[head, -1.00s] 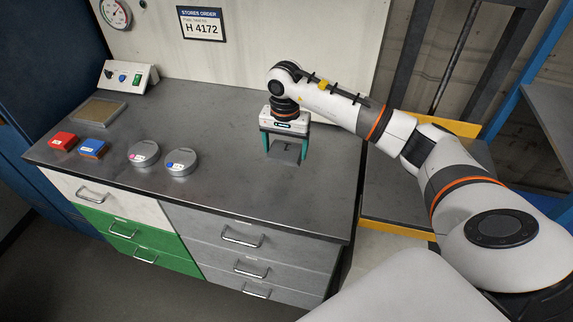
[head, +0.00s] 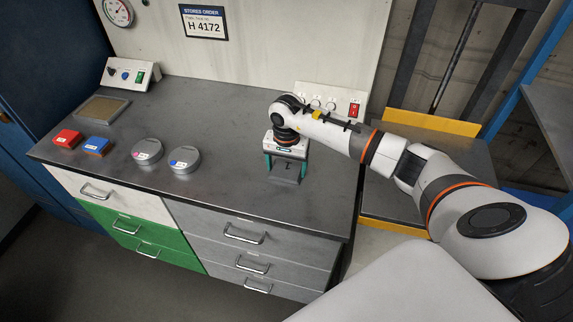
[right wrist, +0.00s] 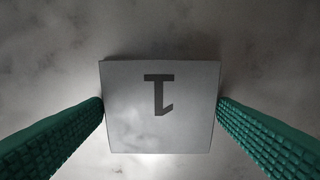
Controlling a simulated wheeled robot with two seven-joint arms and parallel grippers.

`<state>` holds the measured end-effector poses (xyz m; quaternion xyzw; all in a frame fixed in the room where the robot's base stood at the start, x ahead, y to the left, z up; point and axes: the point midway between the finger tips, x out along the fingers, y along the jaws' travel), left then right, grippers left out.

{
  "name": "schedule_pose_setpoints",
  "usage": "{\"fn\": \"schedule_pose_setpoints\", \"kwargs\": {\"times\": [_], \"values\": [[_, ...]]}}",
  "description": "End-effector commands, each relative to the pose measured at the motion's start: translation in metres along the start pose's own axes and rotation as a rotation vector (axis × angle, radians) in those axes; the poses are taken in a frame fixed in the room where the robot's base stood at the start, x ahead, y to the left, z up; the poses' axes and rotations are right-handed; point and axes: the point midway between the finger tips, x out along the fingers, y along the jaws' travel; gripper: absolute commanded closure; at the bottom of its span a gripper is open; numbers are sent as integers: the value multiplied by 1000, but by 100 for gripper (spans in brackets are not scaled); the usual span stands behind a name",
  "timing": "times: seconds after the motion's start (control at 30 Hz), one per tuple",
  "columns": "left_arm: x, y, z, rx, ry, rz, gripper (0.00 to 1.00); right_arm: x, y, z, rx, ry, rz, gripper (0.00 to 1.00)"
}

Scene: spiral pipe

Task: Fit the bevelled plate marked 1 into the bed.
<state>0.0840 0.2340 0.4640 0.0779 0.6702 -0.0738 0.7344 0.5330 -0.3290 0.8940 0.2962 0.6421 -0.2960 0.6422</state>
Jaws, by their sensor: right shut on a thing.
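The bevelled plate (right wrist: 135,105) is a flat grey, nearly square piece with a dark 1 that reads upside down in the right wrist view. My right gripper (right wrist: 160,110) is shut on it, with a green ribbed finger against its left and right edges. In the head view this gripper (head: 286,172) points down over the right part of the bench, with the plate (head: 287,180) low between its fingers. I cannot tell whether the plate touches the bench. A shallow tan-floored frame (head: 102,108) at the back left may be the bed. My left gripper is not in view.
A control box (head: 130,74) stands at the back left. A switch panel (head: 335,98) is behind my arm. The bench middle is clear.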

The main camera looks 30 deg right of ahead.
Motion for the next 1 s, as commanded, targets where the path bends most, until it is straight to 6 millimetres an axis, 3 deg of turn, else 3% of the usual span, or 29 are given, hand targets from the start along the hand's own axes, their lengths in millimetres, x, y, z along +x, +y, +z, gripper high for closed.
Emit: {"fn": "schedule_pose_setpoints", "kwargs": {"times": [0.03,0.07,0.17,0.53,1.0], "values": [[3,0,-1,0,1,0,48,1,1,1,0,-2,3,68],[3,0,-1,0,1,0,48,2,0,0,0,0,0,17],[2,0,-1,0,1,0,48,1,0,0,0,0,0,1],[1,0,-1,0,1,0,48,-6,0,1,-1,-2,2,0],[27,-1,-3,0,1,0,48,-98,0,1,-1,-4,2,0]]}}
